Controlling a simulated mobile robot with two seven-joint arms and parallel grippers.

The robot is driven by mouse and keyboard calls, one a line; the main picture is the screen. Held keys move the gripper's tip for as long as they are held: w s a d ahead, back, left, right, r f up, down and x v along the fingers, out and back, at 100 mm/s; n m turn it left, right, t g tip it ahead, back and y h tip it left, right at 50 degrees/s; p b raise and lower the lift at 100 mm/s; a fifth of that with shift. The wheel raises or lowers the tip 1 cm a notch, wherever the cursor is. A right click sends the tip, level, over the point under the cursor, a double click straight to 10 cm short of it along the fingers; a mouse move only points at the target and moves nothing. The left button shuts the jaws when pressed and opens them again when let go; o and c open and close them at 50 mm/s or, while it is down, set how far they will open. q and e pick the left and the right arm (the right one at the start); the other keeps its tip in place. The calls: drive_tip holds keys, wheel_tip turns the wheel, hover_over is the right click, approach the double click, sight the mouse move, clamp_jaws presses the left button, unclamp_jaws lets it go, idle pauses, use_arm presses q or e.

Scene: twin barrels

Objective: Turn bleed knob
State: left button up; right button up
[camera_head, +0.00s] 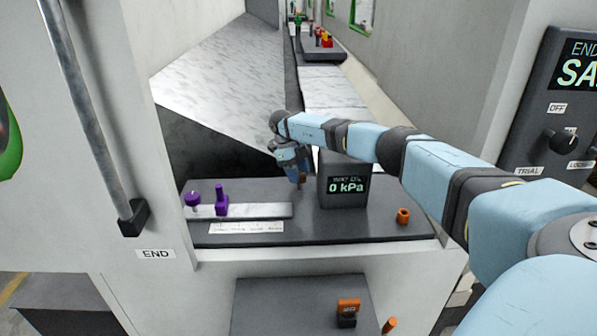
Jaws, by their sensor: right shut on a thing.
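My right arm reaches in from the right over a grey panel (330,232). My right gripper (298,176) points down just left of the dark display box, which reads 0 kPa (348,187). It is shut on a small brown-orange knob (302,179) at its fingertips, mostly hidden by the fingers. I cannot tell how far the knob is turned. A separate orange knob (403,216) stands at the right end of the panel, apart from the gripper. My left gripper is not in view.
Two purple handles (221,200) stand on a light plate (262,210) at the panel's left. Below are an orange-topped switch (348,309) and an orange peg (389,325). A vertical bar (88,115) is at the left.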

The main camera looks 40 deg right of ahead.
drive_tip(key=shift+r+m, duration=0.1)
drive_tip(key=shift+m, duration=0.4)
drive_tip(key=o, duration=0.9)
drive_tip(key=v, duration=0.4)
drive_tip(key=b+v, duration=0.1)
drive_tip(key=v, duration=0.8)
drive_tip(key=shift+w+d+r+b, duration=0.1)
drive_tip(key=shift+d+r+b, duration=0.2)
drive_tip(key=shift+r+b, duration=0.1)
drive_tip(key=shift+r, duration=0.1)
